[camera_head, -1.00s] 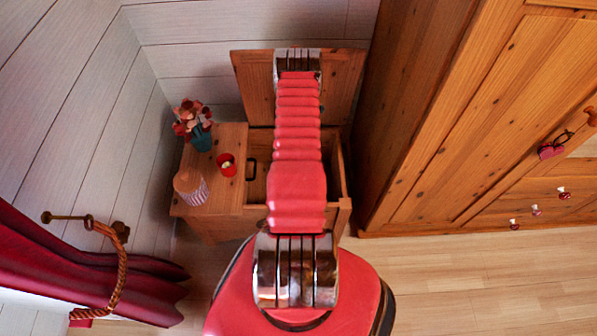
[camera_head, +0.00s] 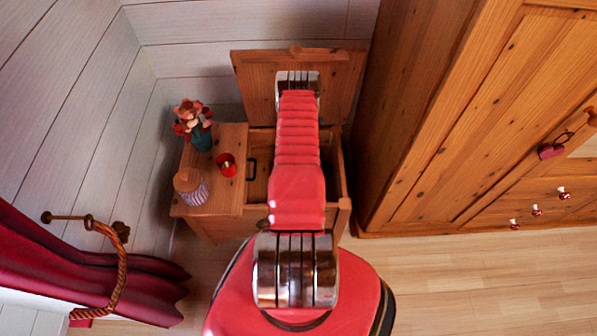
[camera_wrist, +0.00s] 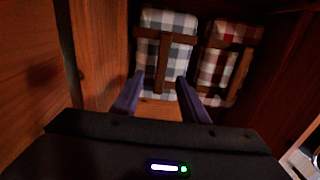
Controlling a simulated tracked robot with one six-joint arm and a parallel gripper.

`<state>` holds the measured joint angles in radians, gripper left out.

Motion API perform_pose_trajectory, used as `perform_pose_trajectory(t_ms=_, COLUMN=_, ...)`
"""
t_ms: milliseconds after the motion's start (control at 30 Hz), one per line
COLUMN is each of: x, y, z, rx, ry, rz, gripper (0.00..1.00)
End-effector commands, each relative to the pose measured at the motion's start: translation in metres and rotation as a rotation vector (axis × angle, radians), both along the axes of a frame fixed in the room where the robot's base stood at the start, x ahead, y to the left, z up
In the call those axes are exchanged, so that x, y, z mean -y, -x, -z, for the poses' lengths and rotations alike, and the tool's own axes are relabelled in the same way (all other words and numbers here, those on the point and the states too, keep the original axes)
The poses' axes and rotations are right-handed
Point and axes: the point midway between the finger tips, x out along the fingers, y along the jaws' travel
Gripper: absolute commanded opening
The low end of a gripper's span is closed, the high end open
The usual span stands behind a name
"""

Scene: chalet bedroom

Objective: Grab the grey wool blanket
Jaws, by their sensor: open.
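In the wrist view a grey-and-white checked folded blanket (camera_wrist: 167,50), which looks like the grey wool blanket, lies inside the wooden chest, with brown straps around it. My gripper (camera_wrist: 158,82) is open and empty. Its two fingers point at the near end of this blanket, one toward each side. I cannot tell how much height is between the fingertips and the blanket. In the head view my arm hides the gripper and the blanket; the open chest (camera_head: 228,222) shows around the arm.
A red-and-white checked strapped blanket (camera_wrist: 222,62) lies just right of the grey one. The raised lid (camera_head: 345,85) stands behind my arm. Flowers in a vase (camera_head: 200,137), a red cup (camera_head: 227,164) and a striped jar (camera_head: 191,187) stand left. A wardrobe (camera_head: 420,120) rises right.

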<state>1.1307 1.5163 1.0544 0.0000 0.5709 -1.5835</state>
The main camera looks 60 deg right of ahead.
Motion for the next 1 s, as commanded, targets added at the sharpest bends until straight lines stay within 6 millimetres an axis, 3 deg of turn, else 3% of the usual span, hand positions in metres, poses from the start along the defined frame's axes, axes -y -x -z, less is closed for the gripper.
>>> perform_pose_trajectory(t_ms=233, x=0.0, y=0.0, z=0.02, rx=0.0, ry=0.0, rz=0.0, gripper=0.41)
perform_pose_trajectory(t_ms=733, x=-0.001, y=0.0, z=0.026, rx=0.0, ry=0.0, rz=0.0, gripper=0.41)
perform_pose_trajectory(t_ms=1000, x=-0.004, y=-0.001, z=0.052, rx=0.0, ry=0.0, rz=-0.001, gripper=0.41)
